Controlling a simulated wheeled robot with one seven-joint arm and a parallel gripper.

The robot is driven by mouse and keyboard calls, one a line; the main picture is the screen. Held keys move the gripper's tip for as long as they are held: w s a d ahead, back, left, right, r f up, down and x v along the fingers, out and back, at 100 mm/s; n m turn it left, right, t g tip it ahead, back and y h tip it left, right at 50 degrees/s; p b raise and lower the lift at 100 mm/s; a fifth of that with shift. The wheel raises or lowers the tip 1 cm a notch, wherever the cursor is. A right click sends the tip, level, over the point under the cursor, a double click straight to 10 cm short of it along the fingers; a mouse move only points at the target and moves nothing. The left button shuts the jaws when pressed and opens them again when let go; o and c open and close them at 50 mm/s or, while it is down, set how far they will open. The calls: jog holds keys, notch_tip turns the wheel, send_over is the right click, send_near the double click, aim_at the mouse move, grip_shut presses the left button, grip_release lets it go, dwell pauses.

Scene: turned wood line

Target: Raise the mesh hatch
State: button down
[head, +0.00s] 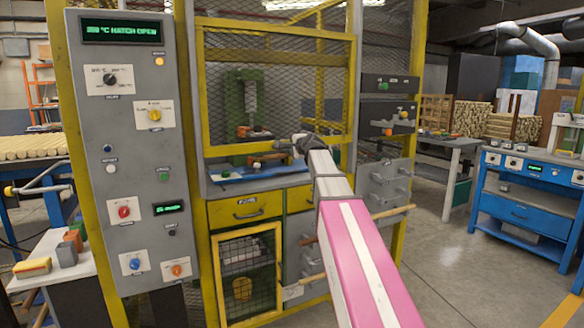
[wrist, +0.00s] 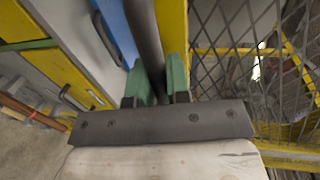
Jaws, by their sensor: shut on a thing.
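The mesh hatch (head: 235,150) is a yellow-framed wire mesh panel on the front of the machine cell in the head view. Its lower rail stands above the worktop, with a gap beneath. In the wrist view its mesh (wrist: 235,25) fills the right side. My gripper (head: 305,143) is at the hatch's lower rail, right of its middle. In the wrist view the green fingers of my gripper (wrist: 159,82) are shut on a dark round handle bar (wrist: 145,28) beside a yellow rail. My arm hides part of the hatch's lower right.
A grey control panel (head: 128,200) at left has knobs and a display (head: 122,31) reading "HATCH OPEN". Below the hatch are a yellow drawer (head: 245,209) and a yellow-framed mesh door (head: 248,275). A blue workbench (head: 520,212) stands at right. Open floor (head: 455,270) lies between.

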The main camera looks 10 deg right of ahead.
send_near(287, 68)
jog(key=x, duration=0.5)
jog(key=shift+a, duration=0.1)
jog(key=c, duration=1.1)
grip_release()
jog(key=v, duration=1)
jog(key=shift+s, duration=0.35)
